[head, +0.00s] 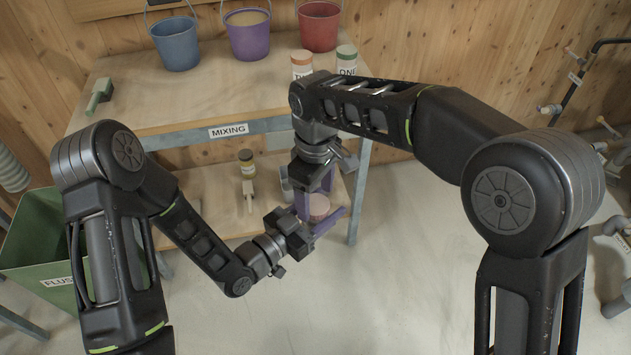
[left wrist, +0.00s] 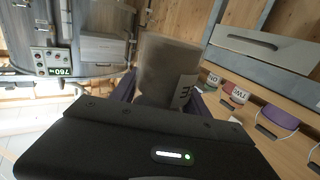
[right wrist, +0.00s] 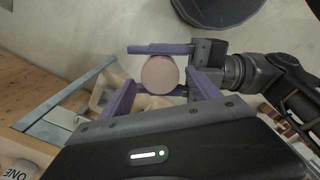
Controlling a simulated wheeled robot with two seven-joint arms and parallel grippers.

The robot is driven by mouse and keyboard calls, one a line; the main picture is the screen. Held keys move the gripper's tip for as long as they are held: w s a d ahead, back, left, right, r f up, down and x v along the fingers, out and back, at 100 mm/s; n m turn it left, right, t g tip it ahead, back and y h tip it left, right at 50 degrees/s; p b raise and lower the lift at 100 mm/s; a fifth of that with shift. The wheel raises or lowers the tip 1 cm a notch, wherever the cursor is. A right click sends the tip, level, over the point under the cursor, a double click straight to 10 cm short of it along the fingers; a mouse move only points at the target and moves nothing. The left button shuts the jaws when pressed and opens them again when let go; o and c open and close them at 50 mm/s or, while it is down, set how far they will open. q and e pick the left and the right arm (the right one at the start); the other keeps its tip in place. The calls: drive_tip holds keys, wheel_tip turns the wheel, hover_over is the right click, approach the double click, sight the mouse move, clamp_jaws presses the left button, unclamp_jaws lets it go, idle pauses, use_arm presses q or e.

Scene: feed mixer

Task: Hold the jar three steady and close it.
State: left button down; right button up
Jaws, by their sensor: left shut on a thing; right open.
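Jar three (left wrist: 168,65) is clasped between the purple fingers of my left gripper (head: 320,212). It fills the middle of the left wrist view, with part of its label showing sideways. Its round pinkish top (right wrist: 160,76) faces the right wrist camera; I cannot tell whether this is a seated lid or the jar's open mouth. My right gripper (right wrist: 162,92) is open, its purple fingers spread either side of that top and apart from it. In the head view, my right gripper hangs just above the jar and partly hides it. No separate lid is visible in either gripper.
A green flush bin (head: 45,235) is at left. Floor (head: 400,260) is clear in front.

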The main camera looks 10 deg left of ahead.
drive_tip(key=shift+f, duration=0.75)
drive_tip(key=shift+c, duration=0.4)
drive_tip(key=c, duration=1.4)
drive_tip(key=o, duration=1.7)
drive_tip(key=shift+c, duration=0.2)
wheel_tip(320, 180, up, 12)
